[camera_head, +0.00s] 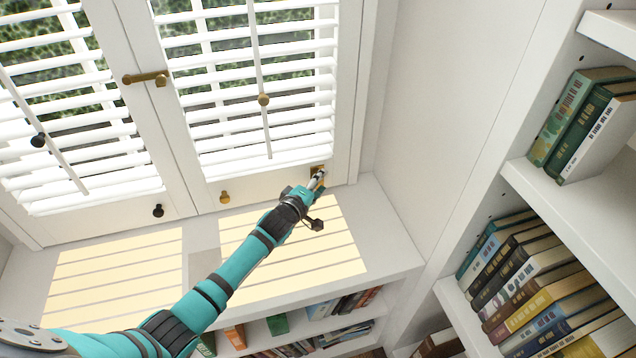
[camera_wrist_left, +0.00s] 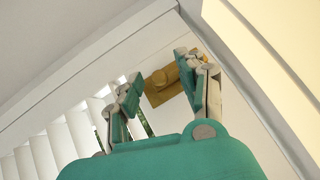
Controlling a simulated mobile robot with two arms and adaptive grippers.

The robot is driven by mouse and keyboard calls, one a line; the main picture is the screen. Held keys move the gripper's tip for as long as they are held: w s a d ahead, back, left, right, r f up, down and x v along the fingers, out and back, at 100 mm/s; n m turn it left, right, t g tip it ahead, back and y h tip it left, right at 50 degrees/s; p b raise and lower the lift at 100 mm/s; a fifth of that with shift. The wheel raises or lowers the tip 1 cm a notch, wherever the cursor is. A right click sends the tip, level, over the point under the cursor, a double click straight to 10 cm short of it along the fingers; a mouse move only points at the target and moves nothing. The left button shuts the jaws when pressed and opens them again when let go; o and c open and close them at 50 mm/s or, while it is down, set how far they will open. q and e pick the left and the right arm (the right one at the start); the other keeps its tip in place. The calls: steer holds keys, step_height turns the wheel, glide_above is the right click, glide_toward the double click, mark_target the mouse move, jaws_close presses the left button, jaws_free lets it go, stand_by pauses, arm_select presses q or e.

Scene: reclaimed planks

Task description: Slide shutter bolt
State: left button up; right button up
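A small brass bolt (camera_head: 320,170) sits at the lower right corner of the right-hand white shutter (camera_head: 262,186), just above the sill. My left gripper (camera_head: 317,181) is at this bolt, and its fingers partly cover it in the head view. In the left wrist view the brass bolt (camera_wrist_left: 163,85) shows between and beyond the two fingers (camera_wrist_left: 157,78), which are spread apart. I cannot tell whether a finger touches it. A brass latch bar (camera_head: 146,77) spans the seam between the two shutters higher up. My right gripper is in neither view.
A brass knob (camera_head: 225,197) and a dark knob (camera_head: 158,210) sit low on the shutters. The sunlit sill (camera_head: 388,236) is clear below them. A bookcase (camera_head: 560,205) stands at the right, and low shelves with books (camera_head: 325,310) lie under the sill.

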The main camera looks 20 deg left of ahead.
arm_select(q)
jaws_close()
stand_by(0.4)
step_height(320, 180, down, 2)
steer(key=shift+f+b, duration=0.25)
steer(key=shift+b, duration=0.5)
steer(key=shift+s, duration=0.1)
jaws_free()
